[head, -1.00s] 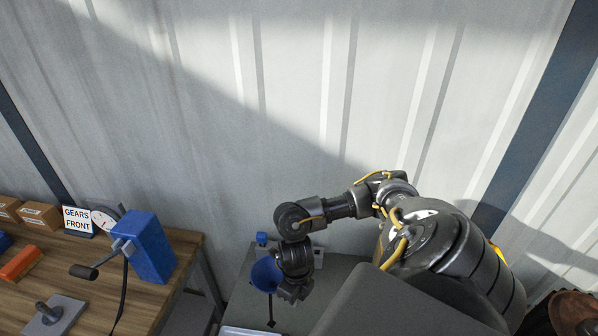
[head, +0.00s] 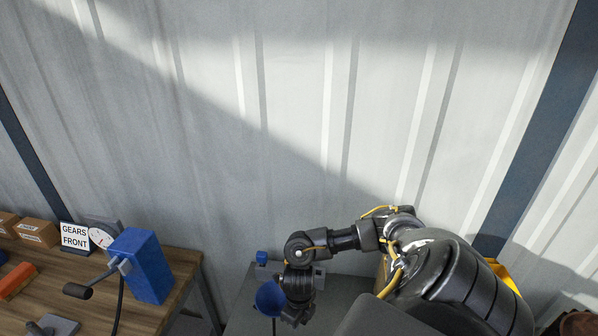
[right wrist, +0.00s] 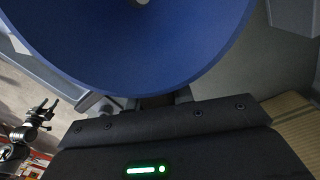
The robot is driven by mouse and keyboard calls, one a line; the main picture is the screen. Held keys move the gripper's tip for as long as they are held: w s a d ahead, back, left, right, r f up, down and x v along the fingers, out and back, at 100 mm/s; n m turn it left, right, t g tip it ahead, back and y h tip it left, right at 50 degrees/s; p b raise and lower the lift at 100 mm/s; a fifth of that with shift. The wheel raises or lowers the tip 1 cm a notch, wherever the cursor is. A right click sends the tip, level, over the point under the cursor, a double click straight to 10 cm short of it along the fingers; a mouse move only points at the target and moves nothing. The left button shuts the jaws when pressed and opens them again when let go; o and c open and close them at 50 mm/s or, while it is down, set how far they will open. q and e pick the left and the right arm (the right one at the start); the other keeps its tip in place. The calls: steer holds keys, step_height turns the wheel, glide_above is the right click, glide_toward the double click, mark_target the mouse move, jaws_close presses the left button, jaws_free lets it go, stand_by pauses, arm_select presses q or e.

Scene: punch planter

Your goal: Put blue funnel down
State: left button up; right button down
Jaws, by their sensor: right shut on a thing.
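The blue funnel (head: 268,298) is beside my right gripper (head: 295,319) in the head view, over the grey surface at the lower middle. A dark stem hangs below the cone. In the right wrist view the wide blue funnel cone (right wrist: 130,45) fills the top, with a small pale hole at its centre. My right gripper is shut on the funnel; its fingertips are mostly hidden. Whether the funnel touches the surface cannot be seen. A small dark arm end, apparently my left gripper (right wrist: 46,108), shows at the lower left of the right wrist view.
The grey surface (head: 240,318) bears a small blue-topped item (head: 262,258) behind the funnel. A ribbed metal wall stands behind.

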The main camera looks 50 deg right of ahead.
steer(key=shift+f, duration=0.1)
steer(key=c, duration=1.6)
jaws_free()
steer(key=shift+f, duration=0.1)
steer(key=shift+c, duration=0.2)
steer(key=o, duration=0.4)
steer(key=shift+o, duration=0.2)
steer(key=shift+r, duration=0.25)
step_height(320, 180, up, 11)
steer(key=shift+f+p, duration=0.2)
steer(key=shift+p, duration=1)
steer(key=shift+r, duration=0.65)
